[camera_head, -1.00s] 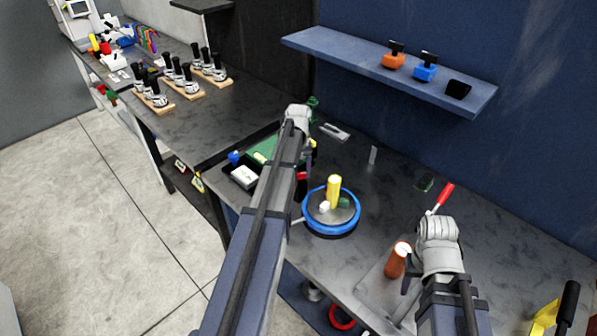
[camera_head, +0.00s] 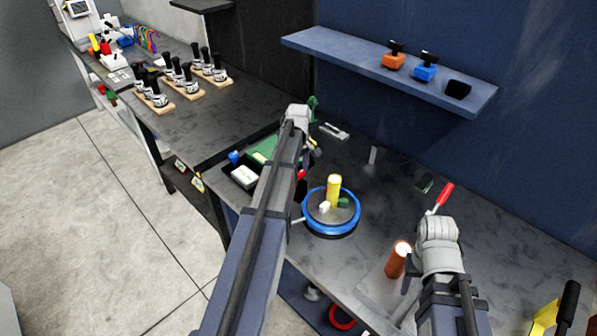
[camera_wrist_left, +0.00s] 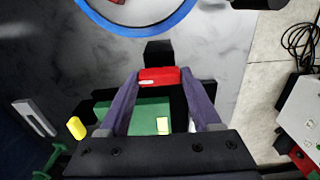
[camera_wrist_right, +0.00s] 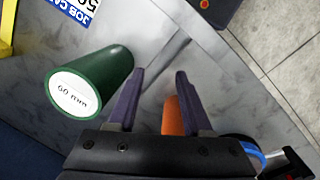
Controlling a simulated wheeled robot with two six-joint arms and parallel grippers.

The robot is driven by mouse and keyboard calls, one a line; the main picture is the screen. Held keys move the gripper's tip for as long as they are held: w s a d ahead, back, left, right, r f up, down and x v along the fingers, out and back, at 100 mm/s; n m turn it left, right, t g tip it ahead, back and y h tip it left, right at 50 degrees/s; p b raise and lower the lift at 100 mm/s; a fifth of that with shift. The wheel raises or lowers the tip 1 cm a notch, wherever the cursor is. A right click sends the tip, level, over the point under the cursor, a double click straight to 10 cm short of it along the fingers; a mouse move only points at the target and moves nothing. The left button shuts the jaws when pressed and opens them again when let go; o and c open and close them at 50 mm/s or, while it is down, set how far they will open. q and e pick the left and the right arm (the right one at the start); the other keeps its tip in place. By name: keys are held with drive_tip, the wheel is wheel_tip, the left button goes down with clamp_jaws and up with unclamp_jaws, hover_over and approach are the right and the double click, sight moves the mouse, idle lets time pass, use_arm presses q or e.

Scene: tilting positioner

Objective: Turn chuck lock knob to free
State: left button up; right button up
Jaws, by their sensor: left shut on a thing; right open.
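A red knob or handle bar (camera_wrist_left: 160,77) on a black mount shows in the left wrist view. My left gripper (camera_wrist_left: 158,84) is shut on it, one finger at each end. In the head view my left arm hides most of this place. The round positioner with a blue rim (camera_head: 331,231) stands beside it, carrying a yellow cylinder (camera_head: 334,187). Its blue rim also shows at the top of the left wrist view (camera_wrist_left: 135,30). I cannot read any lock or free mark. My right gripper (camera_wrist_right: 160,74) is open and empty above the bench.
A green cylinder marked 60 mm (camera_wrist_right: 92,82) and an orange cylinder (camera_wrist_right: 172,115) are near my right gripper. A red-handled lever (camera_head: 445,194) stands behind it. A green tray (camera_head: 264,148) lies beyond my left arm. A blue shelf (camera_head: 360,58) hangs above the bench.

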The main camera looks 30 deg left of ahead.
sight(298, 173)
idle(0.5)
use_arm(q)
drive_tip(key=o, duration=1.4)
drive_tip(key=shift+r, duration=0.1)
wheel_tip(298, 173, up, 8)
drive_tip(key=p, duration=0.8)
drive_tip(key=shift+f, duration=0.2)
